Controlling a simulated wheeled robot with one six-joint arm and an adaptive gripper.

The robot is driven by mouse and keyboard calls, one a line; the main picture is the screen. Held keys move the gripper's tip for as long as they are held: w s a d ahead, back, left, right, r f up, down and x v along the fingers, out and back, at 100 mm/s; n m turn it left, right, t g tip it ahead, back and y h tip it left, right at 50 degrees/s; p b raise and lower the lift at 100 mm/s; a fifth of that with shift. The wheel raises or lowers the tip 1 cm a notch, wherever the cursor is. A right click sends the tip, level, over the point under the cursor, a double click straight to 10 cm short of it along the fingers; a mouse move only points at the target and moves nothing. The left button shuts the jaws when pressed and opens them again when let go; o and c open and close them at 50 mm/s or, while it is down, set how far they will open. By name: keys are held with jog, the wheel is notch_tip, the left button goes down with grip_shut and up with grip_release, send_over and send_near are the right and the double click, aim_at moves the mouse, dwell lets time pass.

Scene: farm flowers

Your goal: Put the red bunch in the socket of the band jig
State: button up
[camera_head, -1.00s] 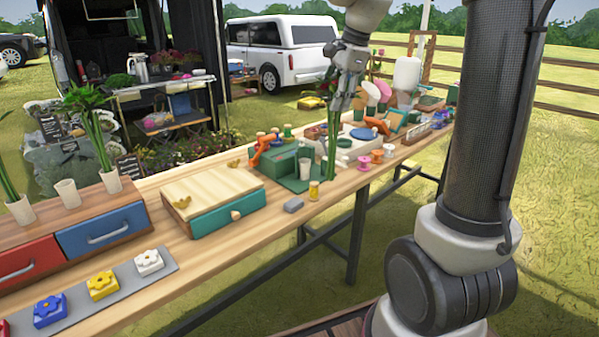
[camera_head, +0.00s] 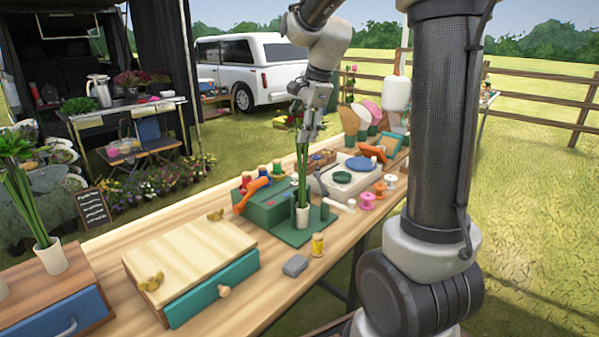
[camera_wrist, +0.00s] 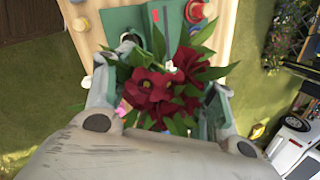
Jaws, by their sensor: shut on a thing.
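My gripper (camera_head: 308,128) is shut on the red bunch, which has dark red blooms (camera_wrist: 155,92) and green leaves in the wrist view. Its long green stems (camera_head: 303,165) hang upright below the fingers in the head view. The blooms are largely hidden by the gripper there. The band jig appears to be the green plate (camera_head: 288,234) with a pale cup-like socket (camera_head: 302,216). The stems line up with the socket and their lower ends meet its rim in the picture. I cannot tell whether they are inside it or just behind.
A green box (camera_head: 268,205) with an orange tool (camera_head: 254,190) stands left of the socket. A yellow jar (camera_head: 318,245) and a grey block (camera_head: 295,265) lie in front. Spools (camera_head: 367,201) stand to the right. A wooden box with a teal drawer (camera_head: 212,290) is front left.

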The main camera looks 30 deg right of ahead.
aim_at(302, 151)
jog(key=shift+f, duration=3)
jog(key=o, duration=1.4)
jog(key=shift+f, duration=0.15)
jog(key=shift+c, duration=0.2)
jog(key=v, duration=1.2)
jog(key=s+f+n, duration=0.3)
jog(key=s+n, duration=0.6)
jog(key=s, duration=0.3)
jog(key=s+a+f+n+t+h, duration=0.1)
jog(key=s+f+n, duration=0.2)
jog(key=s+n, duration=0.6)
jog(key=s, duration=0.3)
jog(key=shift+a+f+h, duration=0.2)
jog(key=shift+a+h, duration=0.1)
